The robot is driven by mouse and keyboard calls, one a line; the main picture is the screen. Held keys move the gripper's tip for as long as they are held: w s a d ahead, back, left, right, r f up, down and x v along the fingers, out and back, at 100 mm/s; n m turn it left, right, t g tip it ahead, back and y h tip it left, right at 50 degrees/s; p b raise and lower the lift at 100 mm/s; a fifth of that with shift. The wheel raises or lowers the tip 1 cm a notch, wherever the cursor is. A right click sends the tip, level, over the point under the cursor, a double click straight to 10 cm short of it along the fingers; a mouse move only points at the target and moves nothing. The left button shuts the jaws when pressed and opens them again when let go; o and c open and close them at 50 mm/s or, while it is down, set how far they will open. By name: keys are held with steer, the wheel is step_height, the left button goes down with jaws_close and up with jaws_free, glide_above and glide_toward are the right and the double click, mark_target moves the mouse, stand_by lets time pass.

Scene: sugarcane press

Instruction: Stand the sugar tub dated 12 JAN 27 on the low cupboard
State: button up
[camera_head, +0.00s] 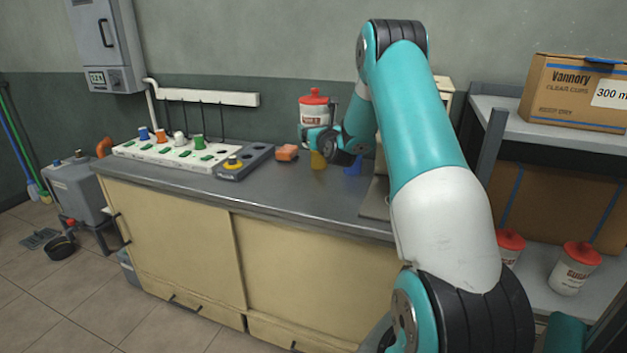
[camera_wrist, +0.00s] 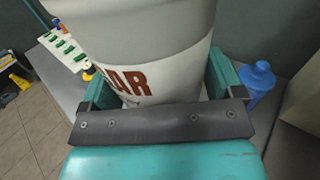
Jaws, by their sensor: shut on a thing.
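My gripper (camera_head: 322,132) is shut on a white sugar tub (camera_head: 313,112) with a red lid and holds it upright above the counter. The tub fills the top of the wrist view (camera_wrist: 140,35), between the fingers, with part of its red "SUGAR" lettering showing. No date can be read on it. A low beige cupboard (camera_head: 300,262) with a grey top stands below. Two more red-lidded sugar tubs, one partly behind my arm (camera_head: 511,243) and one in full view (camera_head: 574,270), stand on the lower shelf at right; their dates cannot be read.
A blue bottle (camera_wrist: 258,82) stands beside the tub. A carton (camera_head: 575,92) sits on the upper shelf. The front strip is bare.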

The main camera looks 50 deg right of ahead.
step_height(320, 180, down, 16)
steer(key=shift+r+b, duration=0.2)
steer(key=shift+b, duration=0.8)
steer(key=shift+f, duration=0.15)
steer(key=o, duration=1)
